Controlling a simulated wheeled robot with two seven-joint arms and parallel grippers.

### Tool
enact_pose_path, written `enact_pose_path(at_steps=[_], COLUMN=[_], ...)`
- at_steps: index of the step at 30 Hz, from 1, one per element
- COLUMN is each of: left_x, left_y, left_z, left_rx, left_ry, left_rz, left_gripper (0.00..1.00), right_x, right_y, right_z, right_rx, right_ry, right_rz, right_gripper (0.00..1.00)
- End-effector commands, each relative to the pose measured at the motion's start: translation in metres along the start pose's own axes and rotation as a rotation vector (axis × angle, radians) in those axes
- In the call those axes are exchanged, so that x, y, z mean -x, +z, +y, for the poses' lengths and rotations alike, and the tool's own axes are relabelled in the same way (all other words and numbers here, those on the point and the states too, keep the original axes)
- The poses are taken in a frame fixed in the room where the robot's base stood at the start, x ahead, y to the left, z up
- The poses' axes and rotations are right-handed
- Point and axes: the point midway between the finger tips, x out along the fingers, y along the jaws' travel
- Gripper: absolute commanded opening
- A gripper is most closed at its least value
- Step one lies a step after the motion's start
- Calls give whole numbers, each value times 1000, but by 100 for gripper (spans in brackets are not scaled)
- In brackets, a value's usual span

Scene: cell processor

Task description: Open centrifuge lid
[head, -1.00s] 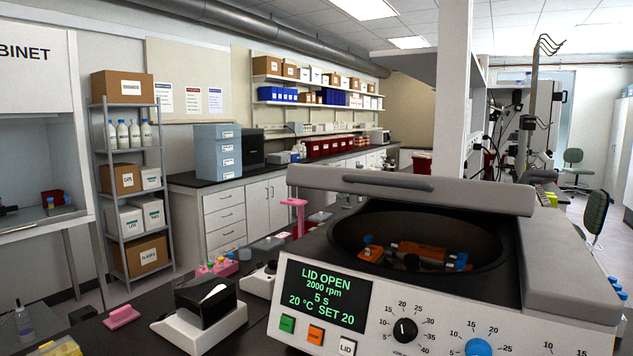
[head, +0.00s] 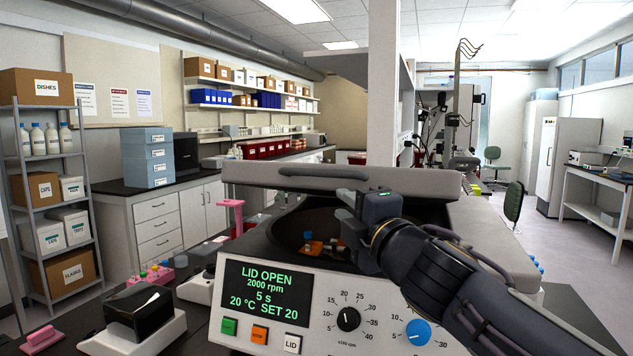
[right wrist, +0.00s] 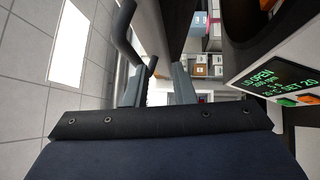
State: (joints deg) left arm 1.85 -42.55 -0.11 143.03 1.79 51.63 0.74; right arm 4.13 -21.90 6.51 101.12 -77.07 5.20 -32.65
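The centrifuge (head: 380,300) stands in front of me with its display (head: 267,290) reading LID OPEN. Its grey lid (head: 260,177) is raised above the dark bowl (head: 290,222), with a dark handle bar (head: 322,173) along the front edge. The handle also shows in the right wrist view (right wrist: 122,38). Orange rotor parts with blue caps (head: 312,242) sit inside the bowl. My right gripper (head: 343,203) is at the front of the lid, right of and slightly below the handle. Its fingers are apart in the right wrist view (right wrist: 157,90), with nothing clearly held between them. My left gripper is out of sight.
A black-topped white device (head: 135,318) and a pink rack (head: 158,273) stand on the bench left of the centrifuge. A pink stand (head: 231,215) is behind them. A white column (head: 381,90) rises behind the lid. The floor on the right is mostly open.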

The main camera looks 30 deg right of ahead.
Motion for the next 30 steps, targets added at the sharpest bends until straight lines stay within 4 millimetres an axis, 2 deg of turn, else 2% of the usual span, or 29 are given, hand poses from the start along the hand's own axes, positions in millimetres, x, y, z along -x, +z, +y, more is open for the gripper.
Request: enact_pose_path(at_steps=[3, 6, 19, 24, 30], left_x=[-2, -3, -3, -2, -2], left_y=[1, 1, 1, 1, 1], left_z=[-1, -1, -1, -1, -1], left_rx=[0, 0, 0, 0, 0], left_ry=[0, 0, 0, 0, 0], left_rz=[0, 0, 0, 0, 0], left_gripper=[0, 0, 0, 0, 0], right_x=[-9, -14, -76, -86, -87], right_y=[-8, -12, -15, -16, -16], right_z=[22, 28, 34, 35, 35], right_rx=[155, 200, 198, 199, 198], right_ry=[71, 89, 88, 88, 88], right_rz=[44, 56, 56, 55, 54], right_gripper=[23, 23, 23, 23, 23])
